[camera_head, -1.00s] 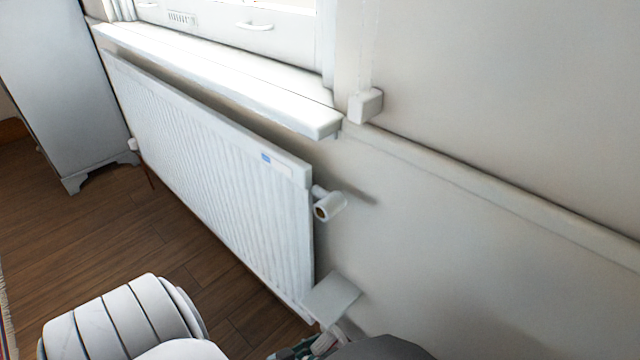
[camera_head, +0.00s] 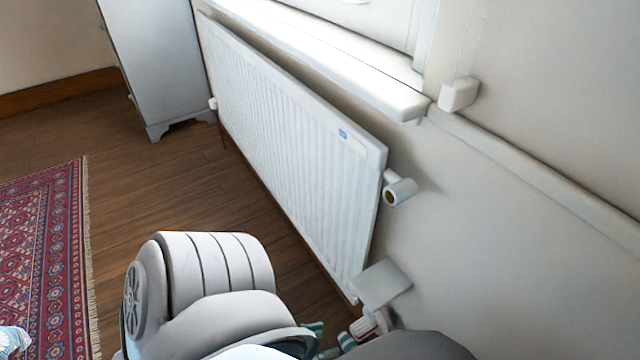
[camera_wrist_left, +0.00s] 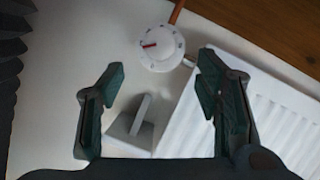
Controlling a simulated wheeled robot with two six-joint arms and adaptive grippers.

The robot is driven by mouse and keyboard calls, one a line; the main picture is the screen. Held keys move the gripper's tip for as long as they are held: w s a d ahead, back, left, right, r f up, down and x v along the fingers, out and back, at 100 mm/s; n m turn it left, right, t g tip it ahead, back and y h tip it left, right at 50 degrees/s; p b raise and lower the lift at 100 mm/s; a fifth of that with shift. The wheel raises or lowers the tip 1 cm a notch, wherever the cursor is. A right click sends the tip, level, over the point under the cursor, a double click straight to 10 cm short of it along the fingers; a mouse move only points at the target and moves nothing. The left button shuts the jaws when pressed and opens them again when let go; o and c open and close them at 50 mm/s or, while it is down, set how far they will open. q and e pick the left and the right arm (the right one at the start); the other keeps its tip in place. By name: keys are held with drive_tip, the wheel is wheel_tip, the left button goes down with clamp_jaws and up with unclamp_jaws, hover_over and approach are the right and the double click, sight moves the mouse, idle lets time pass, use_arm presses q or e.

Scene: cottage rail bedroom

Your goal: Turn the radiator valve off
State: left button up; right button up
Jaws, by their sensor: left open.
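The radiator valve is a round white knob (camera_wrist_left: 162,50) with small dial marks and a red pointer toward the left of the left wrist view. In the head view, the valve (camera_head: 367,326) shows as a small white and red piece at the radiator's lower right corner, partly hidden by my arm. My left gripper (camera_wrist_left: 162,66) is open, with dark teal fingers apart and the knob beyond their tips. I cannot tell the exact gap. In the head view, my left gripper (camera_head: 333,339) is mostly hidden at the bottom. My right gripper is not in view.
The white radiator (camera_head: 290,140) runs along the wall under the window sill (camera_head: 330,62). A grey plate (camera_head: 381,284) juts out above the valve, and a white fitting (camera_head: 399,191) sits higher. A cabinet (camera_head: 158,60) and a patterned rug (camera_head: 40,240) are at left. Wood floor between is clear.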

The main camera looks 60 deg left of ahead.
sight(354, 334)
use_arm(q)
drive_tip(key=shift+s+r, duration=0.1)
drive_tip(key=shift+s, duration=0.15)
drive_tip(key=s+d+r+m+y+p, duration=0.1)
drive_tip(key=d+m+y+p, duration=0.3)
drive_tip(key=m+p, duration=0.15)
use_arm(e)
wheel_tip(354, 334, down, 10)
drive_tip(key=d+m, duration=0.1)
use_arm(q)
drive_tip(key=shift+m, duration=0.25)
drive_tip(key=b+x, duration=0.1)
drive_tip(key=x, duration=0.1)
drive_tip(key=b+x, duration=0.1)
drive_tip(key=x, duration=0.1)
drive_tip(key=b+x, duration=0.1)
drive_tip(key=x, duration=0.2)
drive_tip(key=shift+s+a+f, duration=0.15)
drive_tip(key=shift+a+f, duration=0.15)
drive_tip(key=b+x, duration=0.2)
drive_tip(key=x, duration=0.4)
drive_tip(key=shift+w+a, duration=0.1)
drive_tip(key=shift+w, duration=0.4)
drive_tip(key=c, duration=1.2)
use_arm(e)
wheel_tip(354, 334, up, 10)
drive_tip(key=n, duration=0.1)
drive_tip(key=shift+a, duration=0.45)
